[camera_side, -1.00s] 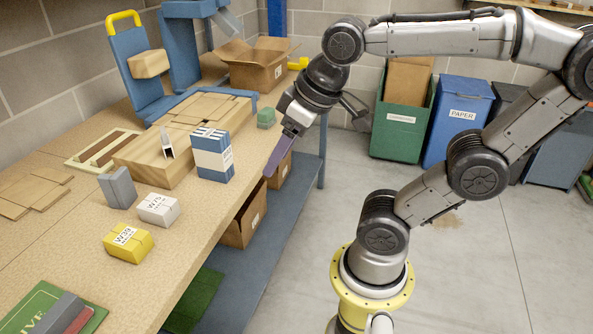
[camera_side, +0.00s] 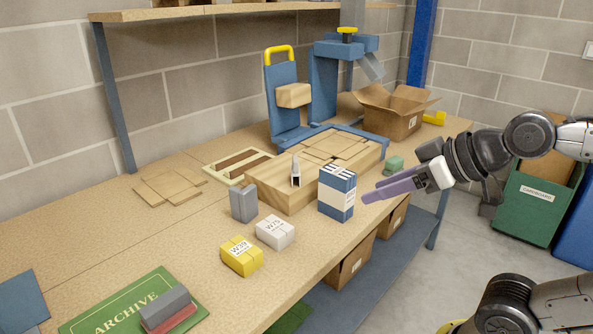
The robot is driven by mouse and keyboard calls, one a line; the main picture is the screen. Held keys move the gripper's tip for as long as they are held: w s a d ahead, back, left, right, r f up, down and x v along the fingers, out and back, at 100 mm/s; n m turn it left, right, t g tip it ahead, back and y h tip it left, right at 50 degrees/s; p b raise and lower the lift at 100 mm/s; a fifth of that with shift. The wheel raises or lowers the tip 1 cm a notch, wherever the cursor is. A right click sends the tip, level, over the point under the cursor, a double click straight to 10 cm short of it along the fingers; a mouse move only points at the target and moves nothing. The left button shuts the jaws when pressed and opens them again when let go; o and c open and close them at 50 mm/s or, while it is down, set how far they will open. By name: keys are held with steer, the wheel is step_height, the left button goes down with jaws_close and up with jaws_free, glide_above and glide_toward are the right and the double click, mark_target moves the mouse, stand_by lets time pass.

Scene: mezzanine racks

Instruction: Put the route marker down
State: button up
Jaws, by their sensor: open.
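My gripper (camera_side: 382,190) has purple fingers and is open, with nothing seen between them. It is just right of an upright blue-and-white box (camera_side: 337,193), near the bench's front edge; I cannot tell whether they touch. No object is clearly labelled as the route marker. Upright candidates are a grey block (camera_side: 244,203) on the bench and a small metal-and-white piece (camera_side: 296,171) at the light wooden block (camera_side: 290,195). A white block marked W75 (camera_side: 275,232) and a yellow block marked W39 (camera_side: 241,256) lie in front of them.
A green ARCHIVE board (camera_side: 110,308) with a grey-and-red block (camera_side: 168,309) lies at the front left. A blue stand (camera_side: 285,110) and an open carton (camera_side: 392,115) stand behind. A small green block (camera_side: 393,164) is near my gripper. Bare bench (camera_side: 120,240) lies on the left.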

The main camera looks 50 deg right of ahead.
mark_target(295, 159)
steer(key=w+d+r+m+t, duration=0.15)
steer(key=w+r+t, duration=0.35)
steer(key=w+r, duration=0.5)
steer(key=w+d+m+h, duration=0.5)
steer(key=w+h, duration=0.1)
steer(key=w, duration=0.4)
steer(key=w+d+f+m+g+h, duration=0.1)
steer(key=w+f+m+g+h, duration=0.2)
steer(key=f, duration=0.7)
steer(key=w+d+f+g+h, duration=0.2)
steer(key=w+f, duration=0.3)
steer(key=f, duration=0.6)
steer(key=x, duration=0.7)
steer(key=shift+w+r, duration=0.1)
steer(key=shift+r, duration=0.05)
steer(key=shift+s+d+x, duration=0.15)
steer(key=shift+x, duration=1.3)
steer(key=shift+s+d+x, duration=0.1)
steer(key=shift+x, duration=1.4)
jaws_close()
